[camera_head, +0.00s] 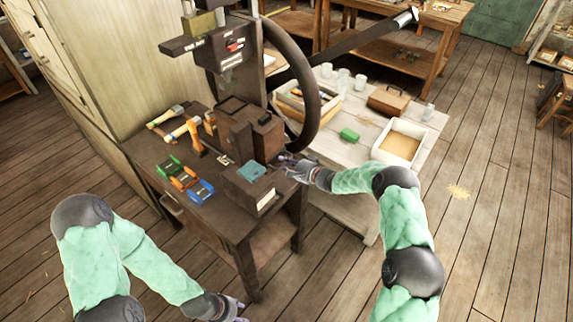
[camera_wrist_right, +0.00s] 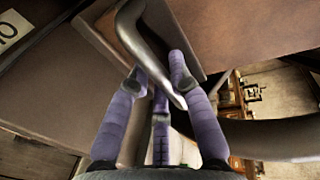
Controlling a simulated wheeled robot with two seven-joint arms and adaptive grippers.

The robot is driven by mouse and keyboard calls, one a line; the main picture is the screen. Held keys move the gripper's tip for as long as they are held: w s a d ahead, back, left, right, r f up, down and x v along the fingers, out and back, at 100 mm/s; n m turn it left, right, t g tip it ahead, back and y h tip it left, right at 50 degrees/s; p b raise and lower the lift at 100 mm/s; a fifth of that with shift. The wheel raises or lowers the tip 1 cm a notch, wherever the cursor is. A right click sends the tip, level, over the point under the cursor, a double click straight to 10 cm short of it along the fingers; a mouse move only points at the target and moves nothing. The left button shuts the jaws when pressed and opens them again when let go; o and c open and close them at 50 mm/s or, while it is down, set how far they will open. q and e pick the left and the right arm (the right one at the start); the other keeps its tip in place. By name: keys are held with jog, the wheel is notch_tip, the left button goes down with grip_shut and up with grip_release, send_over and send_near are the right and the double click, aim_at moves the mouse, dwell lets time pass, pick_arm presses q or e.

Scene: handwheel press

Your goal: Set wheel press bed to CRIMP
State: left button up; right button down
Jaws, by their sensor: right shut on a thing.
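The wheel press (camera_head: 233,60) stands on a dark wooden bench at the left, with small white labels and a red mark on its upright. Its large dark handwheel (camera_head: 320,85) is on the right side; a broad dark curve, probably its rim, crosses the right wrist view (camera_wrist_right: 275,137). My right gripper (camera_head: 288,163) is at the wheel's lower end. In the right wrist view its purple fingers (camera_wrist_right: 165,90) are closed around a dark curved bar (camera_wrist_right: 145,45). My left gripper (camera_head: 232,308) is low in front of the bench, its fingers too small to read. The label wording is unreadable.
On the bench lie hammers (camera_head: 180,125), coloured clamp-like tools (camera_head: 185,180) and a box with a teal top (camera_head: 250,180).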

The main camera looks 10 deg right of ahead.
jog(key=shift+w+a+r, duration=0.1)
jog(key=c, duration=1.6)
grip_release()
jog(key=o, duration=0.5)
jog(key=shift+w+a, duration=0.1)
jog(key=v, duration=1.2)
